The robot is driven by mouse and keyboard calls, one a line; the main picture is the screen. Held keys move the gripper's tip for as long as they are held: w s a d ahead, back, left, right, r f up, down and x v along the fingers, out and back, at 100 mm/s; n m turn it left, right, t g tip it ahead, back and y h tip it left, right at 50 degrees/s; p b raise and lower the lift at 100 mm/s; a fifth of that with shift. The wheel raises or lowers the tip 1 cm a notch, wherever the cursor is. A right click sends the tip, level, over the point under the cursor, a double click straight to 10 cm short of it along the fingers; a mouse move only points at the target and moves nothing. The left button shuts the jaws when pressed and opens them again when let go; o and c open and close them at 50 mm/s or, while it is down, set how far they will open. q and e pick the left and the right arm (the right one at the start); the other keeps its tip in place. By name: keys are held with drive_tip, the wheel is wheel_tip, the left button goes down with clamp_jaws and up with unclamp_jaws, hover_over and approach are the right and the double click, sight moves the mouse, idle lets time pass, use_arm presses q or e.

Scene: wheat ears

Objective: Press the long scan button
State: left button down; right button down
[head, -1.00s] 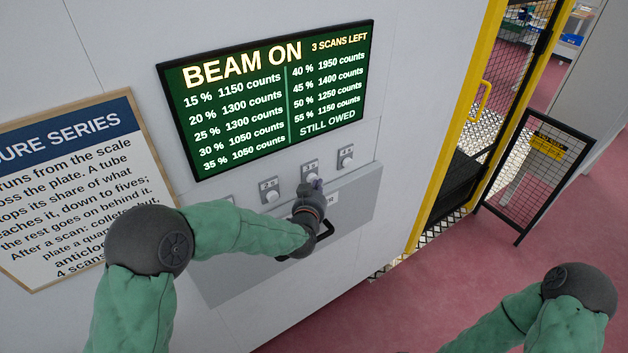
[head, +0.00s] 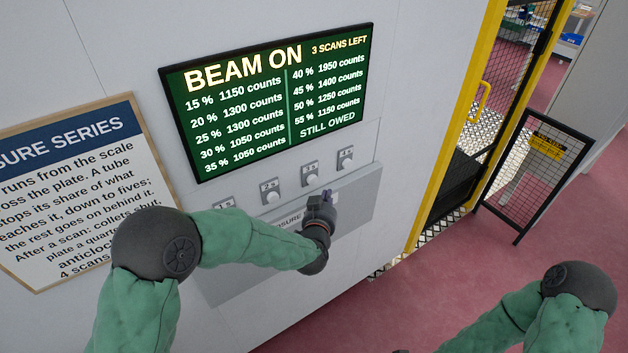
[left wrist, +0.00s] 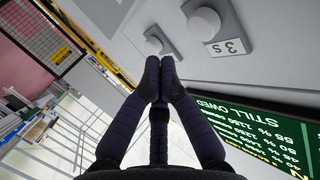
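A row of several round white buttons on grey plates sits below the green display. In the head view, the second from the left (head: 271,196) reads "2 s", the third (head: 310,180) appears to read "3 s", and the rightmost button (head: 346,163) has a label too small to be sure of. In the left wrist view, the "3 s" button (left wrist: 204,24) is near and another button (left wrist: 153,46) lies beyond the fingertips. My left gripper (head: 327,194) is shut and empty, just below and right of the third button, apparently apart from it.
The green display (head: 277,101) reads "BEAM ON" and "3 SCANS LEFT". A grey drawer panel (head: 357,205) lies below the buttons, partly behind my left gripper. A printed board (head: 80,190) hangs at left. A yellow-framed doorway (head: 455,125) and black mesh panel (head: 535,175) stand right.

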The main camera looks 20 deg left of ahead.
use_arm(q)
drive_tip(key=shift+s+d, duration=0.55)
drive_tip(key=shift+d, duration=0.1)
idle(0.3)
drive_tip(key=s+d+f+g+h+b, duration=0.1)
drive_tip(key=s+f+g, duration=0.25)
drive_tip(key=f, duration=0.55)
drive_tip(key=s+d+f+n+g+h+b, duration=0.15)
drive_tip(key=s+f, duration=0.25)
drive_tip(key=f, duration=0.5)
drive_tip(key=s+d+f+g+h+b, duration=0.1)
drive_tip(key=s+f+g, duration=0.2)
drive_tip(key=f, duration=0.6)
drive_tip(key=s+d+f+n+g+h+b, duration=0.1)
drive_tip(key=s+f+g, duration=0.2)
drive_tip(key=s+f, duration=0.3)
drive_tip(key=s+d+f+n+g+h+b, duration=0.1)
drive_tip(key=s+f+g, duration=0.3)
drive_tip(key=s, duration=0.9)
drive_tip(key=x, duration=0.3)
drive_tip(key=shift+h, duration=0.25)
